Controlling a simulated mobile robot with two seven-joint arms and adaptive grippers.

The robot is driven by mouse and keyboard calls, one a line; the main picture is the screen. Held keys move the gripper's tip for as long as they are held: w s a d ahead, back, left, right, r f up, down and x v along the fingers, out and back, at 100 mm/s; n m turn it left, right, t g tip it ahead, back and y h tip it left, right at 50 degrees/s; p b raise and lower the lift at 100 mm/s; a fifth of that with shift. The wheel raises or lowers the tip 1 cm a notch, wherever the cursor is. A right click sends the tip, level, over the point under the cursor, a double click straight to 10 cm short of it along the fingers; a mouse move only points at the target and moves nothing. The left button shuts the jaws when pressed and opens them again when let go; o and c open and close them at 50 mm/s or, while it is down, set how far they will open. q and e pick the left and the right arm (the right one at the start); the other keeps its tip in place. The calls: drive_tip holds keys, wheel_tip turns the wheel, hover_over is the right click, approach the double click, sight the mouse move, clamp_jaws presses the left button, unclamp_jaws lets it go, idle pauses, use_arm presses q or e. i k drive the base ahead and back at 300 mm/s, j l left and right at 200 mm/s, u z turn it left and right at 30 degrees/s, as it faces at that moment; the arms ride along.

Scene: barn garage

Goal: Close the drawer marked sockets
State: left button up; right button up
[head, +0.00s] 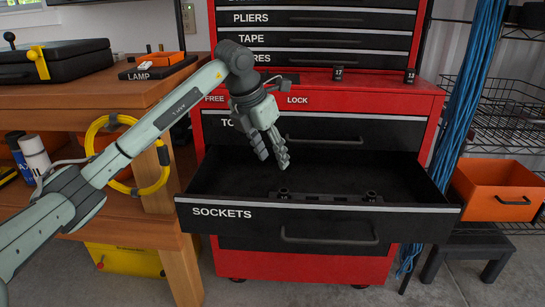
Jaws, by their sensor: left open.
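The drawer marked SOCKETS (300,226) is pulled well out of the red tool cabinet (390,105). Its front is black with a white label at the left and a dark bar handle (330,237) in the middle. Inside it lies a dark rail (325,198) with small dark pieces on it. My left gripper (272,161) is open and empty. It points down over the back left part of the open drawer, and in the picture it is above the drawer front and apart from the handle. My right gripper is not in view.
A wooden workbench (85,97) stands at the left with a black case (60,62) and a coiled yellow hose (160,175). Blue cords (468,100), a wire rack, an orange bin (500,192) and a dark stool (468,245) are at the right. Floor shows in front.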

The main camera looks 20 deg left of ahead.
sight(232, 192)
drive_tip(key=k, duration=1)
